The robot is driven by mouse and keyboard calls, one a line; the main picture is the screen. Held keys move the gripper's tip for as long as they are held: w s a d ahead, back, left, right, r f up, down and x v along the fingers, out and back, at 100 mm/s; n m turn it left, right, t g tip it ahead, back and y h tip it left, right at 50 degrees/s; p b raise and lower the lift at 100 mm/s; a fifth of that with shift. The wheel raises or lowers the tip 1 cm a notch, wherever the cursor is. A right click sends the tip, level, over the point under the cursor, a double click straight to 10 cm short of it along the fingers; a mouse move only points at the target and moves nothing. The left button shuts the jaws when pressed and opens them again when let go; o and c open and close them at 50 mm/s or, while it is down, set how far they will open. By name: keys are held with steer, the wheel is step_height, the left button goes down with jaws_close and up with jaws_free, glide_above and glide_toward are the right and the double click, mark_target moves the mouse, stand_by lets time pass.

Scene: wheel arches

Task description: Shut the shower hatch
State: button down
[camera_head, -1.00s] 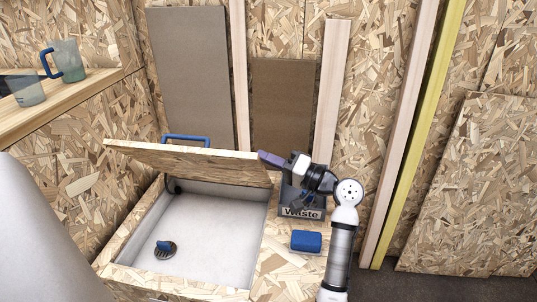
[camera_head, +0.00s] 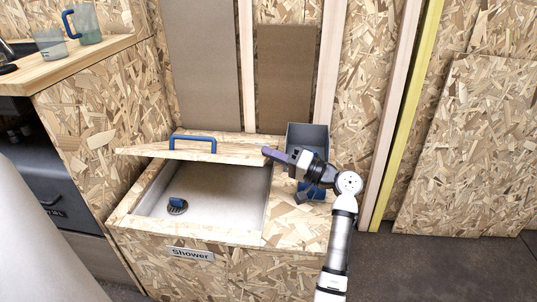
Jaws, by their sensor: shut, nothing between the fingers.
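The shower hatch (camera_head: 230,153) is a chipboard lid with a blue handle (camera_head: 193,138) on its top. It is tilted, partly raised over the white shower basin (camera_head: 225,195), which still shows below it. A label reading "Shower" (camera_head: 191,254) is on the front of the box. My gripper (camera_head: 268,152) is at the right end of the hatch, fingers shut and empty. Its tip is at or very close to the hatch's right edge; I cannot tell whether they touch.
A grey waste bin (camera_head: 308,136) stands behind my arm. A blue item, partly hidden by my arm, lies on the box top. Inside the basin is a drain piece with a blue part (camera_head: 177,205). Cups (camera_head: 85,24) stand on a shelf at left. Open floor lies at right.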

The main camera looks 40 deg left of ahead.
steer(key=shift+s+d+f, duration=0.1)
steer(key=shift+s+f, duration=0.05)
steer(key=shift+f, duration=0.25)
steer(key=shift+d, duration=0.1)
